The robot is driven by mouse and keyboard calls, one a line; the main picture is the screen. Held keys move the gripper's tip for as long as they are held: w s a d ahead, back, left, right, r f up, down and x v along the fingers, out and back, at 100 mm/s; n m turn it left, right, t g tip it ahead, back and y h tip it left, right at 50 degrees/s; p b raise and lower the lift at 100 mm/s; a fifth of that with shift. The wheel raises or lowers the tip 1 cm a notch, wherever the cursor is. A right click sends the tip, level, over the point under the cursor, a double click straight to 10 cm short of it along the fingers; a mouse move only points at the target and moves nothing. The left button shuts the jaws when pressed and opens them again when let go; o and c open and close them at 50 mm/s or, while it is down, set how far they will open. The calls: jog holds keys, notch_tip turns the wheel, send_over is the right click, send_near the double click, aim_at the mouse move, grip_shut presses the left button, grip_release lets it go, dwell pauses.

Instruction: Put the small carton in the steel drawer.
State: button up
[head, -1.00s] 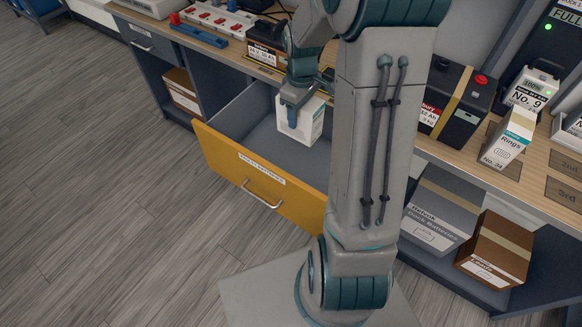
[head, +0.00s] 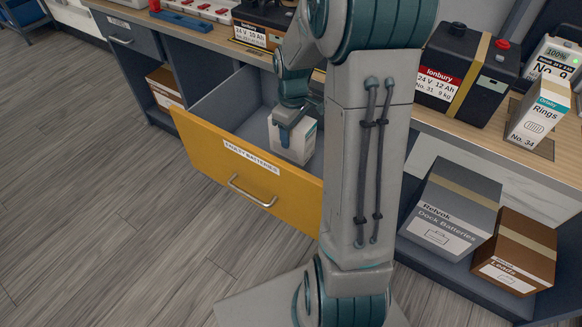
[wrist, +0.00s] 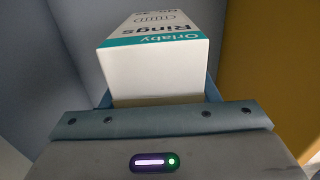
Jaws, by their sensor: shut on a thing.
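The small carton is white with a teal band, lettered "Orlaby Rings" in the wrist view (wrist: 155,75). My gripper (head: 286,132) is shut on this carton (head: 298,150), which is inside the open yellow-fronted drawer (head: 213,158). That drawer has grey inner walls and a label that seems to read "Faulty Batteries". I cannot tell whether the carton touches the drawer floor. A grey, steel-looking drawer (head: 120,36) with a bar handle is shut at the upper left. My arm hides the right end of the yellow drawer.
A similar Rings carton (head: 540,112) stands on the bench at right, beside a black Ionbury battery (head: 462,75). A grey Dock Batteries box (head: 450,210) and a brown Leads box (head: 517,252) sit on the lower shelf. The floor at left is clear.

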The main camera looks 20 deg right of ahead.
aim_at(293, 156)
notch_tip(293, 156, down, 10)
jog(key=shift+r+b, duration=0.25)
jog(key=shift+b, duration=0.95)
jog(key=shift+f, duration=0.15)
jog(key=o, duration=1.1)
notch_tip(293, 156, up, 12)
jog(key=p, duration=0.3)
